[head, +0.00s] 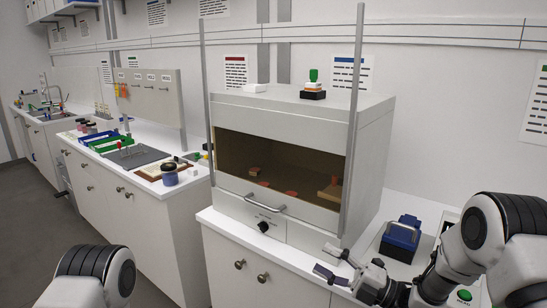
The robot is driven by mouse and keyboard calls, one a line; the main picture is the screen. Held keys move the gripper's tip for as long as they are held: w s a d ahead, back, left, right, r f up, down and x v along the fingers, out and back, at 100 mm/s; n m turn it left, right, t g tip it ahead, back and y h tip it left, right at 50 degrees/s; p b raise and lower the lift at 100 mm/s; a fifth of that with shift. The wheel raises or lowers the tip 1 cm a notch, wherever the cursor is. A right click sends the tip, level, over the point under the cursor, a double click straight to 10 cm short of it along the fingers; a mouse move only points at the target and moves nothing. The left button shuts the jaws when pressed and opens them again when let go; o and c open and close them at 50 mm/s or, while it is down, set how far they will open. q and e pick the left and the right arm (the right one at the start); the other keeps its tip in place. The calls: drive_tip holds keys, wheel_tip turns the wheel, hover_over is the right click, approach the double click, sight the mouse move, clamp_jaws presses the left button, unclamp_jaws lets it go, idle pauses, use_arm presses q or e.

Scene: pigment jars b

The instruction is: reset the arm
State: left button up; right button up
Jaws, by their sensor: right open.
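My right gripper (328,262) is open and empty, with its fingers pointing left. It shows in front of the lower right corner of the grey cabinet (372,160), above the edge of the white counter. I cannot tell whether it touches anything. My right arm comes in from the right edge. Of my left arm, only a white and black link (96,275) shows at the bottom left; the left gripper is out of view.
A blue box (400,238) stands on the counter close behind my right gripper. The cabinet has a bar handle (265,204), a black knob and small pieces inside. A dark-lidded jar (169,174) and a green tray (100,137) stand on the left counter.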

drive_tip(key=s+d+f+m+h+b, duration=0.1)
drive_tip(key=s+f+m+h, duration=0.35)
drive_tip(key=f, duration=0.55)
drive_tip(key=s+d+f+m+h, duration=0.1)
drive_tip(key=s+f+m+h, duration=0.2)
drive_tip(key=s+f+m, duration=0.45)
drive_tip(key=s+d+f+m+h+b, duration=0.15)
drive_tip(key=f+m+h, duration=0.25)
drive_tip(key=f, duration=0.8)
use_arm(q)
drive_tip(key=shift+s+f+p, duration=0.15)
drive_tip(key=shift+f, duration=0.4)
drive_tip(key=shift+s+f+p, duration=0.15)
drive_tip(key=shift+f, duration=0.4)
use_arm(e)
drive_tip(key=s+d+f+m+g+h, duration=0.2)
drive_tip(key=s+d+m+g, duration=0.1)
drive_tip(key=s, duration=0.5)
drive_tip(key=s+d+f+m+g+h, duration=0.2)
drive_tip(key=s+d+m+g, duration=0.1)
drive_tip(key=s+m, duration=0.3)
drive_tip(key=s+d+f+m+g+h, duration=0.2)
drive_tip(key=s+d+m+g+h, duration=0.1)
drive_tip(key=s, duration=0.7)
drive_tip(key=shift+d+m+g, duration=0.3)
drive_tip(key=shift+m+g, duration=0.1)
drive_tip(key=shift+m, duration=0.5)
use_arm(q)
drive_tip(key=shift+s, duration=0.1)
